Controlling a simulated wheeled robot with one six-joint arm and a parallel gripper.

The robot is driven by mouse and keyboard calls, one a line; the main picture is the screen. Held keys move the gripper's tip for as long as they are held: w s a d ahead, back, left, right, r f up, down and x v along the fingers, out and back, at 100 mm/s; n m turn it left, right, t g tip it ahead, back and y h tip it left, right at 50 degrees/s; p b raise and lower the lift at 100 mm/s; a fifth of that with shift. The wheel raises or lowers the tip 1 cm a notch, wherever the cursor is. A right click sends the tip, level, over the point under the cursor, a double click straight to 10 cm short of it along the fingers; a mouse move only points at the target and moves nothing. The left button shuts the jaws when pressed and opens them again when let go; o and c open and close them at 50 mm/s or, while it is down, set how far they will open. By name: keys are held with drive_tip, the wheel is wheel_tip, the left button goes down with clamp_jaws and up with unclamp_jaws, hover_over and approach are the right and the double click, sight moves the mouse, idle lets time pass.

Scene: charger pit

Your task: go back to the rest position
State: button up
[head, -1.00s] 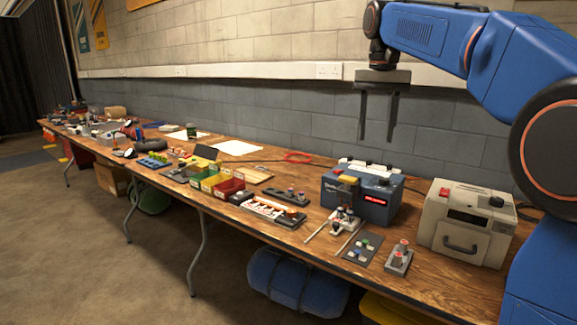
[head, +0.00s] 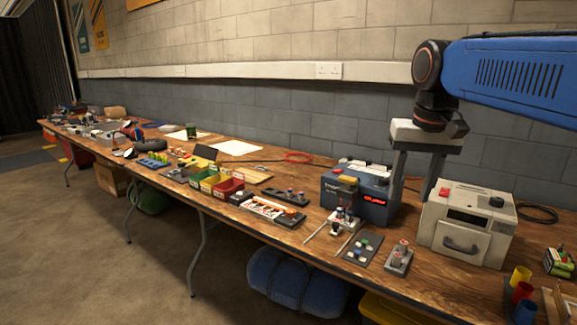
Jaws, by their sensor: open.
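My gripper (head: 413,190) is open and hangs pointing down at the right, in front of the wall. I see nothing between the fingers. The right finger's tip is close to or behind the beige box (head: 468,222); I cannot tell whether it touches. The blue charger box (head: 358,192) stands to the left of the gripper.
The long wooden table (head: 330,265) runs along the wall. Coloured cups (head: 522,291) stand at the right front.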

drive_tip(key=s+d+f+n+t, duration=0.1)
drive_tip(key=s+d+f+t, duration=0.1)
drive_tip(key=s+f, duration=1.6)
wheel_tip(320, 180, down, 4)
drive_tip(key=shift+s+d+f+n+t, duration=0.1)
drive_tip(key=shift+s+d+n+t, duration=0.2)
drive_tip(key=shift+d, duration=0.1)
